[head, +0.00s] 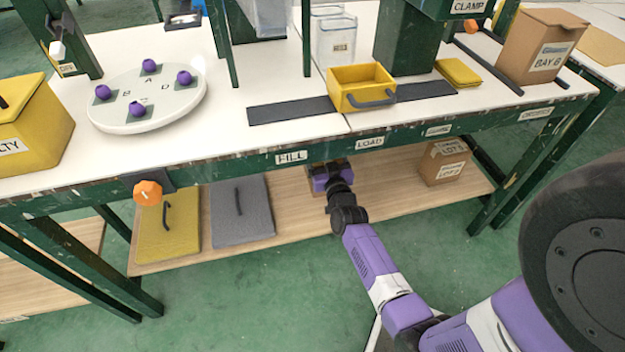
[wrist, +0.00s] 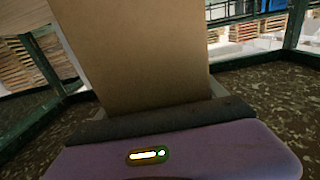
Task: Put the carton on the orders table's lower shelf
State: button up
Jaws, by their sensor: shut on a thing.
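My gripper (head: 333,172) reaches under the long green-framed table, just over the wooden lower shelf (head: 375,195). In the wrist view a plain brown cardboard carton (wrist: 140,55) stands up in front of my gripper's dark pad, and the gripper is shut on it. In the head view this held carton is mostly hidden behind my gripper and under the table's front edge; I cannot tell whether it touches the shelf. A second brown carton (head: 445,161) with white labels stands on the same shelf to the right, apart from my gripper.
A grey panel (head: 242,211) and a yellow panel (head: 167,224) with handles lie on the shelf's left part. The table's front rail (head: 330,156) runs above my gripper. A carton labelled BAY (head: 540,45) and a yellow bin (head: 361,88) stand on the tabletop.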

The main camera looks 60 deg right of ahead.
notch_tip(320, 180, down, 8)
jog(key=b, duration=0.4)
jog(key=shift+f, duration=0.15)
